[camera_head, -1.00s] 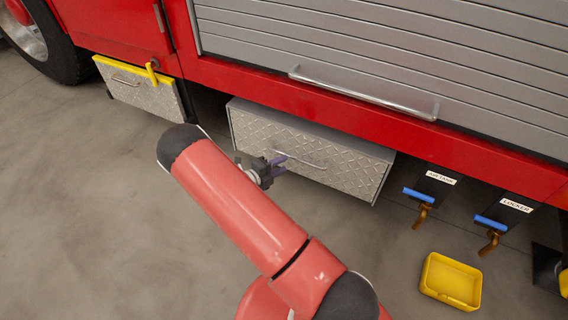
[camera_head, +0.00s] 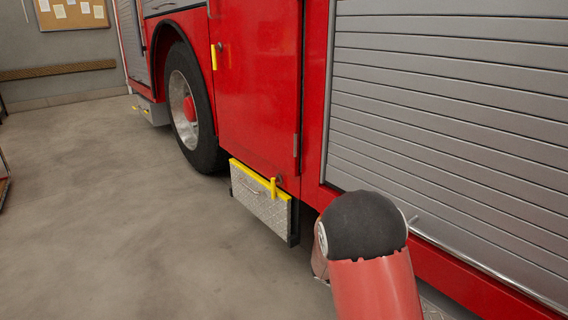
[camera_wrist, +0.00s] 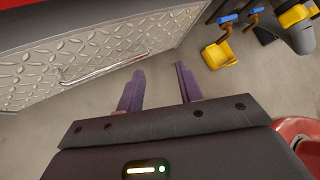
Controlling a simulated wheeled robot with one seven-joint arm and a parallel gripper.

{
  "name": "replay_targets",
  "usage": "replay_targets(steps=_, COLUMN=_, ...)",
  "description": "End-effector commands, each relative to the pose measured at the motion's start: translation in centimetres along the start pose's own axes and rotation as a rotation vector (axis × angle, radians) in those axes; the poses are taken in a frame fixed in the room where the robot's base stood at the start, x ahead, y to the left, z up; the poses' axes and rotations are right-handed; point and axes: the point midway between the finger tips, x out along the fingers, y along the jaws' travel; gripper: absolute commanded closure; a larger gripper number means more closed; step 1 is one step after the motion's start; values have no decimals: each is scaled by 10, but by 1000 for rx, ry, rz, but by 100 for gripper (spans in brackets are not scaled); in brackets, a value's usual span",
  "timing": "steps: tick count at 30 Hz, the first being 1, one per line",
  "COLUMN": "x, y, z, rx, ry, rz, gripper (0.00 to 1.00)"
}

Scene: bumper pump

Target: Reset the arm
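My gripper (camera_wrist: 159,88) shows in the wrist view with its two purple fingers apart and nothing between them. It is over the grey floor, just beside the diamond-plate drawer (camera_wrist: 75,52) with its long metal bar handle (camera_wrist: 104,68). I cannot tell whether a finger touches the drawer. In the head view my red arm rises at the lower right, and the gripper is hidden or out of the picture there.
Open floor (camera_head: 110,190) lies left.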

Motion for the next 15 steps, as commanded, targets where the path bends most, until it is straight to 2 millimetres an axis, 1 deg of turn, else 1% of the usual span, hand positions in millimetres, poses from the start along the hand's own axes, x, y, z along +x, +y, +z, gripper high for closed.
replay_targets(steps=1, x=-13, y=-17, z=7, rx=127, ry=57, rz=26, gripper=64)
replay_targets(steps=5, x=-41, y=-56, z=12, rx=459, ry=215, rz=67, gripper=64)
replay_targets(steps=9, x=-72, y=-96, z=12, rx=802, ry=391, rz=96, gripper=64)
replay_targets(steps=11, x=-85, y=-114, z=11, rx=944, ry=469, rz=103, gripper=64)
replay_targets(steps=15, x=-115, y=-152, z=5, rx=1264, ry=660, rz=107, gripper=64)
